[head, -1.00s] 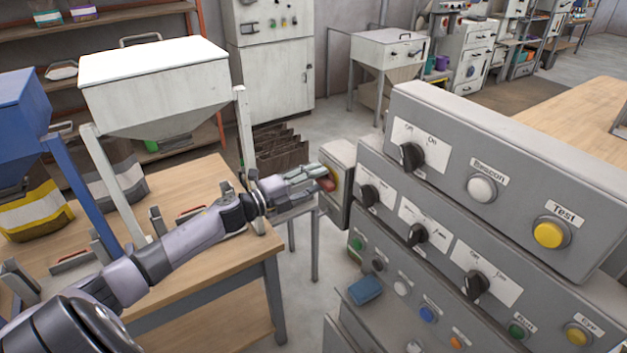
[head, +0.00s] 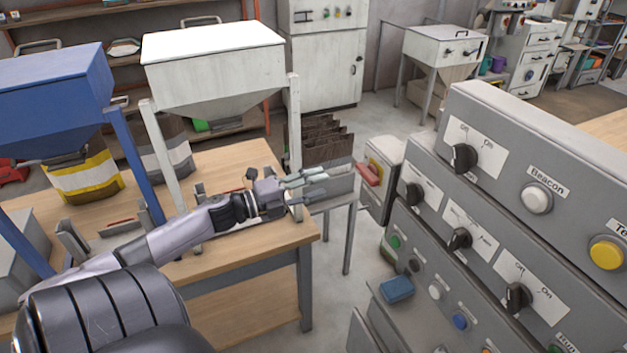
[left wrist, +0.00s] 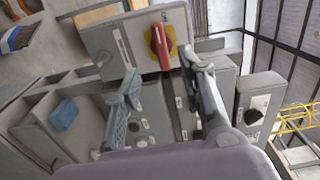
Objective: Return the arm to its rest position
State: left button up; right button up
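My left gripper (head: 322,175) is open and empty. It reaches out over the front edge of the wooden table, pointing at the grey switch box with the red handle (head: 370,174) on a yellow plate. In the head view there is a small gap between the fingertips and the red handle. In the left wrist view, the two fingers of my left gripper (left wrist: 160,72) are spread apart. The red handle (left wrist: 160,47) shows just beyond and between them, pointing down in that picture. My right gripper is not in view.
The grey control panel (head: 540,150) with knobs and buttons stands right of my left arm. A white hopper (head: 212,60) and a blue hopper (head: 50,88) stand on the wooden table (head: 240,275). A blue block (head: 397,289) lies on a lower ledge. Floor shows between table and panel.

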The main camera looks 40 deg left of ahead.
pick_arm(q)
jog(key=shift+s, duration=0.1)
dwell(0.5)
